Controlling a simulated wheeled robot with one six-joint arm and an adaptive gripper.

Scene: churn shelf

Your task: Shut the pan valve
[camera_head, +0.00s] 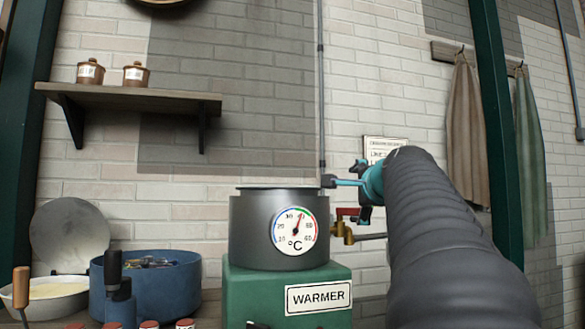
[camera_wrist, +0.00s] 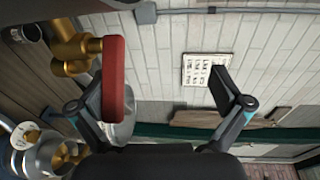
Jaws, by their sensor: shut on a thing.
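The grey pan (camera_head: 250,240) stands on a green warmer (camera_head: 245,290) and carries a round dial (camera_head: 295,231). To its right is a brass valve (camera_head: 341,231) with a red handle (camera_head: 350,211). In the wrist view the brass valve body (camera_wrist: 72,50) is at upper left and the red handle (camera_wrist: 118,85) hangs down beside my left finger. My gripper (camera_wrist: 158,95) has its fingers well apart around the handle, which lies against the left finger; the right finger shows a visible gap. In the head view my gripper (camera_head: 357,183) is just above the valve, partly hidden by my arm.
A grey pipe (camera_head: 321,90) runs down the wall close to my gripper. A blue pot (camera_head: 165,285), a bowl (camera_head: 55,300) and small jars stand at lower left. A wooden shelf (camera_head: 140,98) is on the wall. A notice (camera_head: 381,148) hangs behind my gripper.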

